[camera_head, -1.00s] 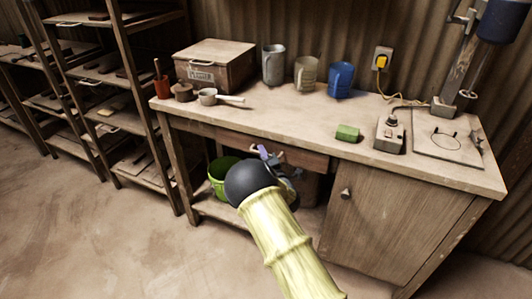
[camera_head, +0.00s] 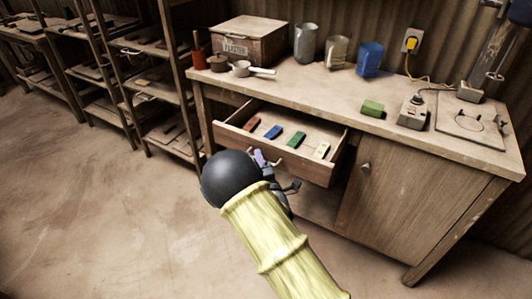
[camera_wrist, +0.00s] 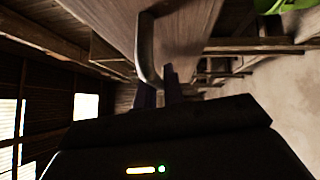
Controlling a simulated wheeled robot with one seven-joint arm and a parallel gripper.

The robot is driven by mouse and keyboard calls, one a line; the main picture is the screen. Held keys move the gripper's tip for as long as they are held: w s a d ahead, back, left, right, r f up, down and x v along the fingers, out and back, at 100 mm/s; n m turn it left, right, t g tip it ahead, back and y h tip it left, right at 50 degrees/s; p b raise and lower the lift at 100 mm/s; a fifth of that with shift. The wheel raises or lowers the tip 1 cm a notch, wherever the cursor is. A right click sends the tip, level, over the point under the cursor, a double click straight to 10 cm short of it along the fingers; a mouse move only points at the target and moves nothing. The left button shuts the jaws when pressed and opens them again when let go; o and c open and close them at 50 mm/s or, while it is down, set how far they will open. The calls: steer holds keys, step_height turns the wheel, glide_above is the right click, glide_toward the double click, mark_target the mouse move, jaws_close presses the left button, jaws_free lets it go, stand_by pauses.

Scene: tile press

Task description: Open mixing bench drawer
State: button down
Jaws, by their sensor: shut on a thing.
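The mixing bench drawer (camera_head: 303,168) is pulled out from under the bench top. It holds several small coloured blocks: red (camera_head: 251,124), blue (camera_head: 273,132), green (camera_head: 296,139) and pale yellow (camera_head: 321,150). My gripper (camera_head: 262,160) is at the drawer's front, with my dark wrist and pale yellow arm partly covering it. In the wrist view, the gripper's fingers (camera_wrist: 158,92) are shut on the curved metal drawer handle (camera_wrist: 146,48). The head view hides the handle behind my gripper.
The mixing bench top (camera_head: 330,88) bears a wooden box (camera_head: 245,42), mugs including a blue one (camera_head: 370,59), a green block (camera_head: 372,108) and a socket box (camera_head: 412,112). A closed cupboard (camera_head: 395,205) stands right of the drawer. Shelves are at left; the floor (camera_head: 110,220) is clear.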

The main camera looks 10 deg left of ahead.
steer(key=shift+s+a+f, duration=0.1)
steer(key=shift+s+a, duration=0.1)
steer(key=shift+s, duration=0.25)
steer(key=c, duration=1.8)
jaws_free()
steer(key=shift+s, duration=0.15)
steer(key=shift+p+v, duration=1.4)
steer(key=shift+v, duration=7.2)
steer(key=shift+d, duration=0.1)
